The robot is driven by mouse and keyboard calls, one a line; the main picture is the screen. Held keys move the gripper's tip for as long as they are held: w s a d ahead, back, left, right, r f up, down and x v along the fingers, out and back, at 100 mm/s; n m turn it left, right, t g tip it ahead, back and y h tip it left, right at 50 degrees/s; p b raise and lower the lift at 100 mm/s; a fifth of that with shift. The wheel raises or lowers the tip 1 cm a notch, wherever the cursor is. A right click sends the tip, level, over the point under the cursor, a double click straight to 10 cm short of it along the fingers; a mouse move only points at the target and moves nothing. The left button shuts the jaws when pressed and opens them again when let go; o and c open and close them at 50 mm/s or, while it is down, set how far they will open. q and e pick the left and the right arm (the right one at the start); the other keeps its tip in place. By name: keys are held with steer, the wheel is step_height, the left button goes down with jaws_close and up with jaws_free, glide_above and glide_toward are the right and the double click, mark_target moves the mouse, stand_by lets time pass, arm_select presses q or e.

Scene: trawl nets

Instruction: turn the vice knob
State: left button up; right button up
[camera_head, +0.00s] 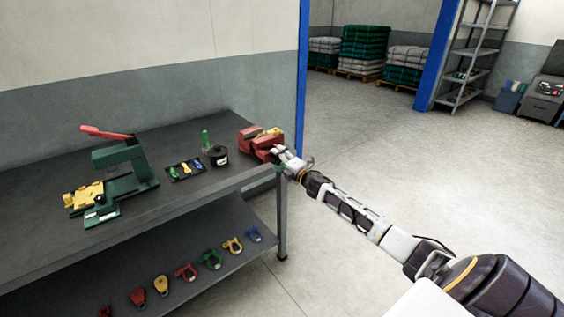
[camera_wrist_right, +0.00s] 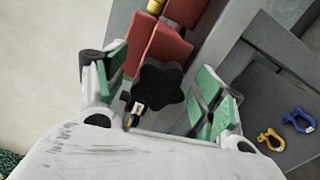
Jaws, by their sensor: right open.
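The red vice (camera_head: 262,141) stands on the far right corner of the workbench (camera_head: 215,195). In the right wrist view the red vice (camera_wrist_right: 165,52) runs up from the middle, with its black lobed knob (camera_wrist_right: 159,85) at the near end. My right gripper (camera_head: 286,163) is at the vice's front; in the wrist view its open green-padded fingers (camera_wrist_right: 162,88) stand on either side of the knob, with gaps visible. Whether a finger touches it cannot be told. In the head view the gripper hides the knob. My left gripper is not in view.
A green press with a red handle (camera_head: 120,170), a small dark tray (camera_head: 186,170) and a black pot (camera_head: 218,156) stand on the bench. Several coloured shackles (camera_head: 212,258) lie on the lower shelf. The floor right of the bench is clear.

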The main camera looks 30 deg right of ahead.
steer(key=shift+s+f, duration=0.1)
steer(key=s, duration=1.1)
steer(key=shift+s+d, duration=0.3)
steer(key=shift+d, duration=0.15)
stand_by(0.6)
stand_by(0.8)
